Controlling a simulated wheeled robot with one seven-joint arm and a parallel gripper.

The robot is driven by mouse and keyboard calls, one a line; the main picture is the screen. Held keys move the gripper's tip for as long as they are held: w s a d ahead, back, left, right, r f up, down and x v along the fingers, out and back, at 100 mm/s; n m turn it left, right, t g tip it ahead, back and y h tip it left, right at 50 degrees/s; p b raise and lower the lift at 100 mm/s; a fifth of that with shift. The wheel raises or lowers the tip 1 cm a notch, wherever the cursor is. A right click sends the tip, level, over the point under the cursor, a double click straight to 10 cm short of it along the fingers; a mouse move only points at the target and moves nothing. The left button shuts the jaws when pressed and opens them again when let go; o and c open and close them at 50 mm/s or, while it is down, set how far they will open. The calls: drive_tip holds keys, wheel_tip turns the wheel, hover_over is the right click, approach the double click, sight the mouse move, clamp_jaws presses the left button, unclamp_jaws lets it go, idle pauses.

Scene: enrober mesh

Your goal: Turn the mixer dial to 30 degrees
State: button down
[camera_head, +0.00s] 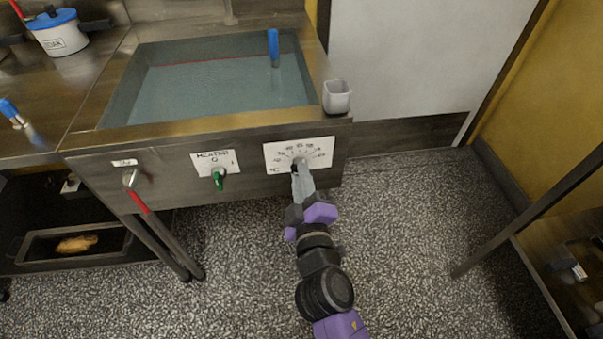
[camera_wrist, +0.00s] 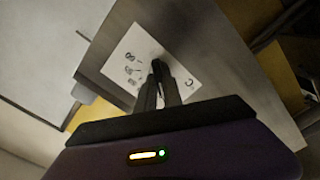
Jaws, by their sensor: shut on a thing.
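The dial's white scale plate (camera_head: 316,148) with printed marks is on the right of the metal front panel, below the basin. My gripper (camera_head: 299,166) is at the lower middle of this plate, shut on the dial knob, which the fingers mostly hide. In the wrist view, the scale plate (camera_wrist: 131,60) appears tilted, and my gripper (camera_wrist: 158,68) meets it near its middle. I cannot read the dial's setting.
A green heating knob (camera_head: 218,179) and a red-handled valve (camera_head: 136,192) are left of the dial on the panel. The basin (camera_head: 120,100) holds liquid and a blue-handled tool (camera_head: 273,46). A pale cup (camera_head: 337,96) stands on its right corner. The floor to the right is clear.

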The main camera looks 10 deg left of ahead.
drive_tip(key=shift+f+n+p, duration=0.1)
drive_tip(key=shift+n+p, duration=0.3)
drive_tip(key=shift+n, duration=1.5)
drive_tip(key=shift+a, duration=0.1)
drive_tip(key=c, duration=1.5)
unclamp_jaws()
drive_tip(key=shift+s, duration=0.1)
drive_tip(key=shift+v, duration=3.85)
